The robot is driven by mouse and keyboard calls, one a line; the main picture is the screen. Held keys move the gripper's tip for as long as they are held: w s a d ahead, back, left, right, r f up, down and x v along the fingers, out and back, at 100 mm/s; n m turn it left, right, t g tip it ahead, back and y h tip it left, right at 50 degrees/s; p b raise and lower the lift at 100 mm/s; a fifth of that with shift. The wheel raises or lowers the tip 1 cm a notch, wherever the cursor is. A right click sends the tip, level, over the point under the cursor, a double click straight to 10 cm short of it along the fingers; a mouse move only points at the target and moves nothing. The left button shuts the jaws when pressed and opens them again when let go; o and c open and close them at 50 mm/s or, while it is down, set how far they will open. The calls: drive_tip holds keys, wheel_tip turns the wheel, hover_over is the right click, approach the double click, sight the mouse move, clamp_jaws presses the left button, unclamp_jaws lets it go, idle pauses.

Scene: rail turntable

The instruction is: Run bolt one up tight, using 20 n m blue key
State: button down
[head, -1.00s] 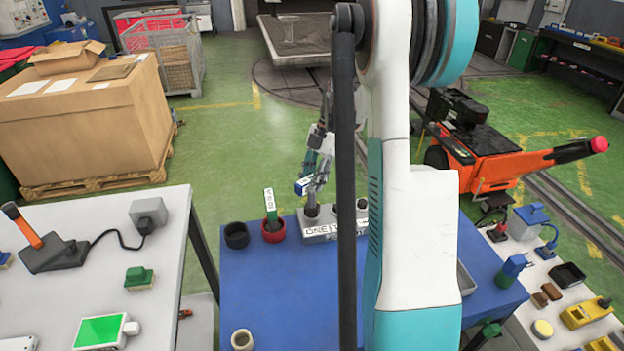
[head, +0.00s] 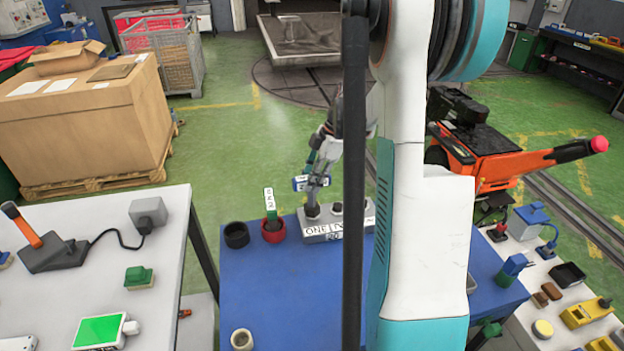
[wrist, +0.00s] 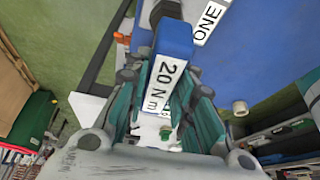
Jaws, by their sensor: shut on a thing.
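The blue key (head: 299,183), labelled 20 N m, is in my gripper (head: 319,178). In the wrist view its blue head (wrist: 172,45) and white label sit between the teal fingers of my gripper (wrist: 178,100), which is shut on it. The key's lower end reaches down to bolt one (head: 312,211), at the left end of a grey block (head: 350,233) marked ONE. I cannot tell how deeply it is seated. The neighbouring bolt (head: 336,208) stands to the right; the second label is partly hidden by my arm.
A green-handled key (head: 269,203) stands in a red cup (head: 272,234) on the blue table (head: 275,300). An empty-looking black cup (head: 236,235) is beside it. A beige cup (head: 242,339) stands at the front. A grey table (head: 90,260) is at left.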

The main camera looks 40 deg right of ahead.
drive_tip(key=m, duration=0.2)
drive_tip(key=m+t+h, duration=0.1)
drive_tip(key=m, duration=0.2)
drive_tip(key=shift+t, duration=0.3)
drive_tip(key=shift+m+h, duration=0.4)
drive_tip(key=shift+m, duration=0.4)
drive_tip(key=m+t+h, duration=0.1)
drive_tip(key=m, duration=0.2)
drive_tip(key=shift+m, duration=0.3)
drive_tip(key=m+h, duration=0.1)
drive_tip(key=m, duration=0.1)
drive_tip(key=shift+a+m, duration=0.1)
drive_tip(key=shift+m, duration=0.3)
drive_tip(key=shift+m+h, duration=0.7)
drive_tip(key=shift+m, duration=0.5)
